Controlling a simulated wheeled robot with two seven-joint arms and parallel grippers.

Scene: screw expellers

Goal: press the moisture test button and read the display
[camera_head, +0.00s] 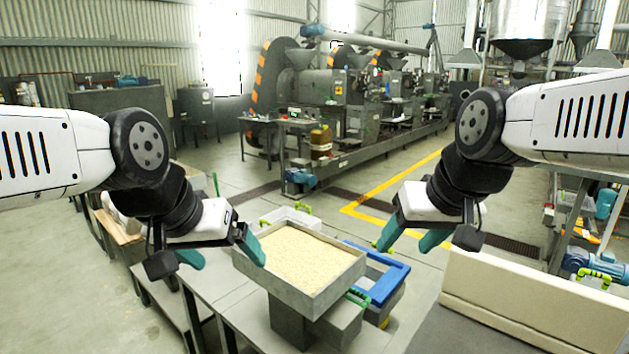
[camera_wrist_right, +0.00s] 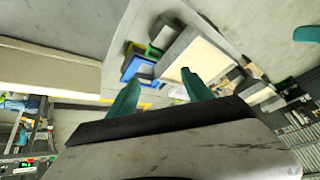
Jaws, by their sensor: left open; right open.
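A grey square tray (camera_head: 335,286) filled with pale grainy material stands on a grey block on the table in the head view. It also shows in the right wrist view (camera_wrist_right: 171,53). I cannot make out a moisture test button or a display in either view. My left gripper (camera_head: 220,256) is open and empty, at the tray's left side. My right gripper (camera_head: 411,240) is open and empty, to the right of the tray and above the floor area behind the blue frame. Its two teal fingers stand apart in the right wrist view (camera_wrist_right: 161,93).
A blue frame (camera_head: 394,291) sits right of the tray. A grey box (camera_head: 338,325) with a green handle is in front of it. Screw expeller machines (camera_head: 350,95) stand behind, beyond open floor with yellow lines.

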